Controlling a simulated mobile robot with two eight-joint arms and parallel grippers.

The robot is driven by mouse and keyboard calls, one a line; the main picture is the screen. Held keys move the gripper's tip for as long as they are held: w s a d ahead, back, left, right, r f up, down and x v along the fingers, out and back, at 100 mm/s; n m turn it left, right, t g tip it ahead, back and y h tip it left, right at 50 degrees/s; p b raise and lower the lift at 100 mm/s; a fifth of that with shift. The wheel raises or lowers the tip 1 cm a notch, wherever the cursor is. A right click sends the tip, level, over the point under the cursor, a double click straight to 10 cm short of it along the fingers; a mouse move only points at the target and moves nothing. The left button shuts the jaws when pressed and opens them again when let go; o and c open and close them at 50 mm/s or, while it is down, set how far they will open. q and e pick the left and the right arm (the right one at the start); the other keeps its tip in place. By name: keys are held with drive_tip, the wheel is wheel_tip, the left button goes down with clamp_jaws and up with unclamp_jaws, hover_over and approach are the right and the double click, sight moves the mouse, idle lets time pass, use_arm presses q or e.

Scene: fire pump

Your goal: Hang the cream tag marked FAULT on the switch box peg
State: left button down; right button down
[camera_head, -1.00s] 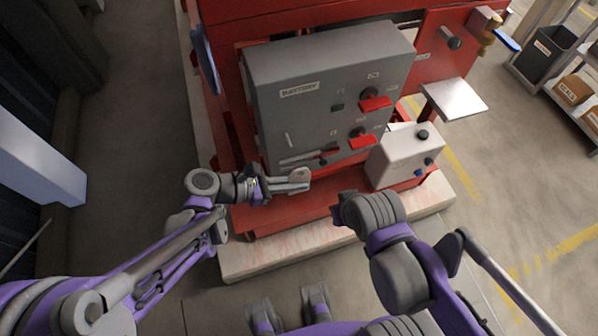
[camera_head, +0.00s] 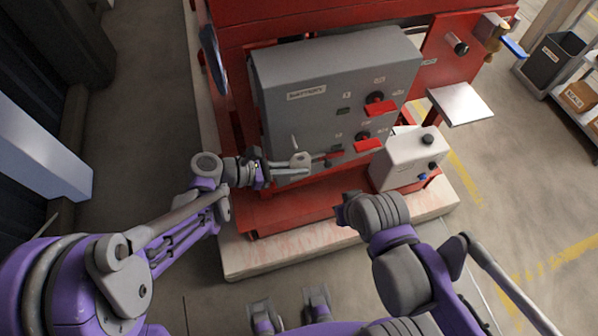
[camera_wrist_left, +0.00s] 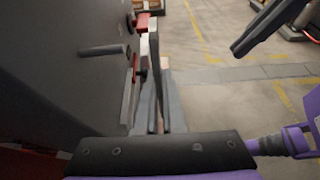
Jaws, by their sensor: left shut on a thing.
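My left gripper (camera_head: 290,168) is shut on the cream tag (camera_head: 301,158), in front of the lower left of the grey switch box (camera_head: 290,115). The tag shows small, with a hole; I cannot read its marking. In the left wrist view the gripper's fingers (camera_wrist_left: 158,105) run alongside the box, and the tag (camera_wrist_left: 153,65) seems to show nearly edge-on between them. A short grey peg (camera_wrist_left: 100,50) juts from the box face, apart from the tag; it also shows in the head view (camera_head: 294,141). My right gripper (camera_head: 348,212) is low at the centre, its fingers not clear.
The floor in front is clear.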

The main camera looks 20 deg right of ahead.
use_arm(q)
drive_tip(key=w, duration=0.4)
drive_tip(key=shift+f, duration=0.25)
drive_tip(key=shift+w+a, duration=0.1)
idle(0.3)
idle(0.4)
drive_tip(key=c, duration=0.9)
unclamp_jaws()
drive_tip(key=shift+c, duration=0.2)
drive_tip(key=shift+r, duration=0.1)
